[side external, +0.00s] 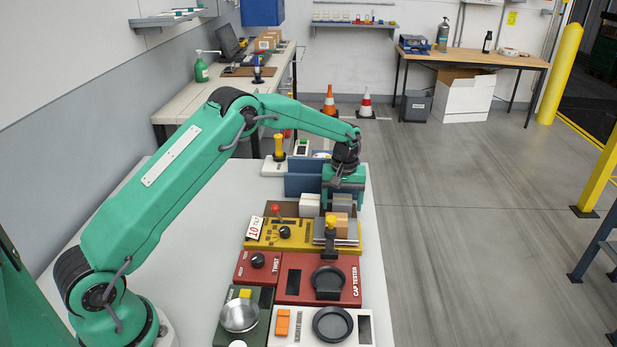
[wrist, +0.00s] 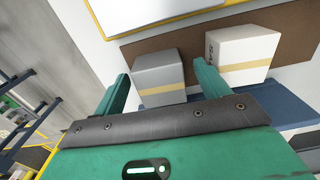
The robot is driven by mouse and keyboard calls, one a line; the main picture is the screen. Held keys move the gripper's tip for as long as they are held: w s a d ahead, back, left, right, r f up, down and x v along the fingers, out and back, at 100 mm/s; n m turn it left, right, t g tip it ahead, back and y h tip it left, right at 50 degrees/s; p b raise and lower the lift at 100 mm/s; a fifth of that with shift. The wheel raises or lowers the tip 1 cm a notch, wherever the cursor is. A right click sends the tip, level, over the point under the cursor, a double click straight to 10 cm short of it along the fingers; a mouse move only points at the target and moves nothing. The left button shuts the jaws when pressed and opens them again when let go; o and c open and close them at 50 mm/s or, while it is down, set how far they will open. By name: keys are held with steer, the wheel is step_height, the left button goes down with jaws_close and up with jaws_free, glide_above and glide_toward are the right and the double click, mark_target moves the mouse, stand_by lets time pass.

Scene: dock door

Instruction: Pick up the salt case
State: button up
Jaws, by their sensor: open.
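Two small boxes with yellow bands stand side by side on a brown strip. The grey one (wrist: 160,76) shows in the side view (side external: 342,201) below my gripper. My gripper (side external: 343,190) is open and empty, pointing down. In the wrist view its fingers (wrist: 161,76) straddle the line to the grey box, with the white box outside the right finger. Contact with either box is not visible.
A blue panel (side external: 303,182) stands behind the boxes. In front lie a yellow panel (side external: 262,236) with a red-topped lever and a card, then a red cap tester (side external: 290,284). The white table top (side external: 200,235) is clear to the left.

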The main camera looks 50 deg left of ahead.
mark_target(343, 200)
steer(key=shift+f, duration=0.25)
stand_by(0.3)
steer(key=c, duration=1.1)
steer(key=shift+c, duration=0.2)
steer(key=shift+r, duration=0.1)
steer(key=shift+r, duration=0.75)
step_height(343, 200, up, 2)
steer(key=shift+w+r, duration=0.1)
steer(key=shift+r, duration=0.1)
steer(key=s+d+r, duration=0.5)
steer(key=d+r, duration=0.2)
steer(key=d, duration=0.3)
steer(key=shift+s+d, duration=0.2)
